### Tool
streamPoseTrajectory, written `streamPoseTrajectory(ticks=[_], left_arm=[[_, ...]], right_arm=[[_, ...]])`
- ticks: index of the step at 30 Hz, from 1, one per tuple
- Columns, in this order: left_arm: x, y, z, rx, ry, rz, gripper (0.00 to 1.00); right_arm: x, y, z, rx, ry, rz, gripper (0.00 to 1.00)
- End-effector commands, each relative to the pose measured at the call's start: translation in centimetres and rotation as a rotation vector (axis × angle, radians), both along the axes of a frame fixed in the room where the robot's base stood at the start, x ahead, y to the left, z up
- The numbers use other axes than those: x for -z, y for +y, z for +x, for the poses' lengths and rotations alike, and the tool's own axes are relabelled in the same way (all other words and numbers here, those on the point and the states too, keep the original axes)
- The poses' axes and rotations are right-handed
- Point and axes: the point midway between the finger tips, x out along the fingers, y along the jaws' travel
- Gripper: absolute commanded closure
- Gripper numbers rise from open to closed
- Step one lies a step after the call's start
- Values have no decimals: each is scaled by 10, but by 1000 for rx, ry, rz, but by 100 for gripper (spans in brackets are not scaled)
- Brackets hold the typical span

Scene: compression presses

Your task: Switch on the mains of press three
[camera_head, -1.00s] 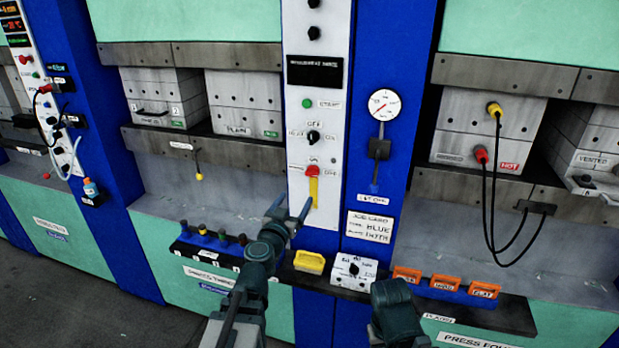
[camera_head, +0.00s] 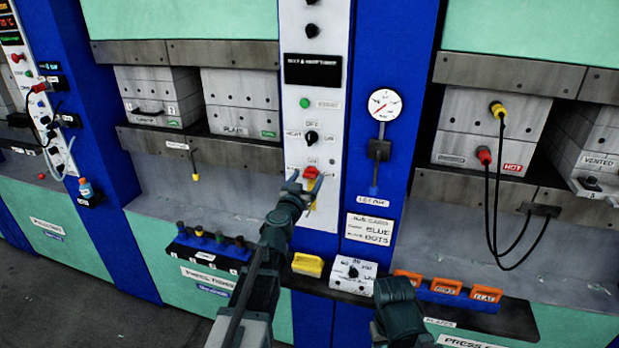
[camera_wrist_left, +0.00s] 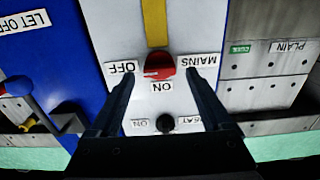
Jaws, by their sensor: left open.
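The mains switch of press three is a red rotary knob (camera_head: 311,172) low on the white control panel, above a yellow strip. In the left wrist view, upside down, the red knob (camera_wrist_left: 158,66) has a MAINS label, ON and OFF marks around it, and a white line lying towards OFF. My left gripper (camera_head: 303,181) is open just in front of and below the knob. In the wrist view its fingers (camera_wrist_left: 160,80) are spread on either side of the knob, with no contact visible. My right arm shows only as a dark part at the bottom; its fingers are not visible.
Above the knob are a black heat selector (camera_head: 311,138), a green start button (camera_head: 305,103) and a dark display (camera_head: 313,69). A gauge (camera_head: 384,104) with a lever (camera_head: 379,150) is to the right. A yellow block (camera_head: 307,264) and a white timer box (camera_head: 353,275) stand on the ledge below.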

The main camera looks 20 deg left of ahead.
Motion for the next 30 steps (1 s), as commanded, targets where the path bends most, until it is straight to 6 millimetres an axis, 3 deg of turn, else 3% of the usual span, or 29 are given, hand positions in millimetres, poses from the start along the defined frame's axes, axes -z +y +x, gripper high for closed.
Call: streamPoseTrajectory(ticks=[10,24,30], left_arm=[[0,0,7,-1,0,0,18],[0,0,7,-1,0,0,100],[0,0,7,-1,0,-13,100]], right_arm=[[0,0,0,0,0,0,57],[0,0,0,0,0,0,57],[0,0,0,0,0,0,57]])
